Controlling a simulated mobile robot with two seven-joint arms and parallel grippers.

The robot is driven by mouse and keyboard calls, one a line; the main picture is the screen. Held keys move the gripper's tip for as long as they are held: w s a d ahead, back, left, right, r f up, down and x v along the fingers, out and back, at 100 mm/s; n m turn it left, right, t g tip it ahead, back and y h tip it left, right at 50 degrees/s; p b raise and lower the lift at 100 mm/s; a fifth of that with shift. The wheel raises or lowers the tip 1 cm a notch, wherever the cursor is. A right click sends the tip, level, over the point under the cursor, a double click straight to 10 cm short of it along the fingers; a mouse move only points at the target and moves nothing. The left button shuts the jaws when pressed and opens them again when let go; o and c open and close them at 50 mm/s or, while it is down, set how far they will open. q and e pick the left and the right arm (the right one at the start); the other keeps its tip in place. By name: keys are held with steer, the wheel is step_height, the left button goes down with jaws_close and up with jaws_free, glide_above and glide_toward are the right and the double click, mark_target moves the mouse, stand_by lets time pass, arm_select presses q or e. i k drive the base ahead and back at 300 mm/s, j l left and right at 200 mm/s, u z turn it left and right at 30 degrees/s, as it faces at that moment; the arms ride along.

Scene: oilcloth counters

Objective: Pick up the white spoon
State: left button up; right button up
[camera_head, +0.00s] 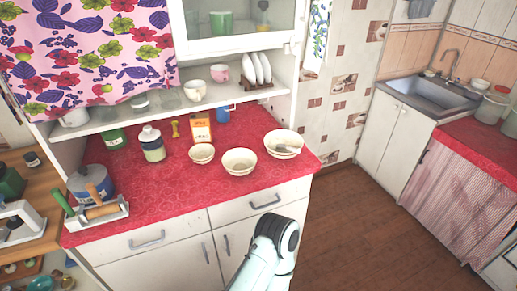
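I cannot make out a white spoon for certain. Three pale bowls stand on the red-covered counter (215,186): a small one (202,154), a middle one (240,162) and a larger one (284,144) at the right. A thin greyish shape lies in the larger bowl; it may be a utensil, but it is too small to tell. One of my arm links comes in at the bottom middle, in front of the cabinet. No gripper fingers show.
An orange box (201,128), a white-lidded jar (152,144) and a blue mug (222,113) stand behind the bowls. The counter's front middle is clear. A sink (432,93) is at the right.

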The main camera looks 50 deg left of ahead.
mark_target(291, 148)
steer(key=u, duration=2.1)
steer(key=i+l+u, duration=0.1)
steer(key=u, duration=0.3)
steer(key=l+u, duration=0.4)
steer(key=i+l+u, duration=0.1)
steer(key=l+u, duration=0.15)
steer(key=u, duration=0.15)
